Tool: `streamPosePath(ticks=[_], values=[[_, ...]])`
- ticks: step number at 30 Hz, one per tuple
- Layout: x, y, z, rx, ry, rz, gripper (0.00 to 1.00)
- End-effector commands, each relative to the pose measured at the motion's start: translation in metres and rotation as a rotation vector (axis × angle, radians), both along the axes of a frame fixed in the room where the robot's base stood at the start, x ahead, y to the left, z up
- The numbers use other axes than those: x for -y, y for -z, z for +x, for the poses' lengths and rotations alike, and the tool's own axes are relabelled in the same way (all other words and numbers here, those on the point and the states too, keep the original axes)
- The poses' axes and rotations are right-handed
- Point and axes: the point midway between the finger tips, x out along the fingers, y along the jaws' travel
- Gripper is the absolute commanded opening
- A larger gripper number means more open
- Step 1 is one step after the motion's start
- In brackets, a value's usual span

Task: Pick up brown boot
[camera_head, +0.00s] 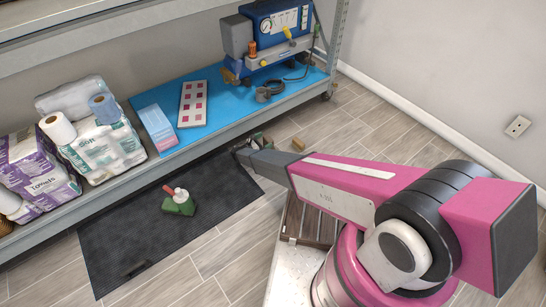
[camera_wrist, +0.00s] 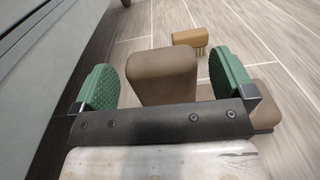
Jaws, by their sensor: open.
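The brown boot (camera_wrist: 163,72) is in the wrist view, a blocky, smooth brown upright part standing between the two green finger pads of my gripper (camera_wrist: 165,82). A lower brown part (camera_wrist: 265,108), apparently the boot's foot, shows behind and right of the right finger. My gripper is open, with a visible gap on each side of the upright part. In the head view my gripper (camera_head: 250,149) is low beside the rack's front edge, and the arm hides most of the boot there.
A tan brush (camera_wrist: 198,38) lies on the floor just beyond the boot. The metal rack (camera_head: 225,125) runs close along the left. A dark mat (camera_head: 135,235) holds a green item with a white bottle (camera_head: 180,196). Tiled floor is clear to the right.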

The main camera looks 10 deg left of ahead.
Motion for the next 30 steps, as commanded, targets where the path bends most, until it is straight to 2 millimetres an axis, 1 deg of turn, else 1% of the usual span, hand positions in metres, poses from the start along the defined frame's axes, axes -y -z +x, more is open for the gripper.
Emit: streamPosePath(ticks=[1,6,13,14,15,17,18,20,21,22,30], values=[[0.005,0.001,0.007,0.000,0.002,0.000,1.00],[0.019,0.001,0.023,0.000,0.000,0.000,1.00],[0.021,0.000,0.024,0.000,-0.001,0.000,1.00],[0.021,0.000,0.024,0.000,-0.001,0.000,0.97],[0.021,0.000,0.024,0.000,-0.001,0.000,0.84],[0.021,0.000,0.024,0.000,-0.001,0.000,0.64],[0.021,0.000,0.024,0.000,-0.001,0.000,0.51],[0.021,0.000,0.024,0.000,0.000,0.000,0.32],[0.021,0.001,0.024,0.000,0.000,0.000,0.19],[0.021,0.001,0.024,0.000,0.000,0.000,0.09],[0.021,-0.002,0.024,0.002,0.000,-0.003,0.09]])
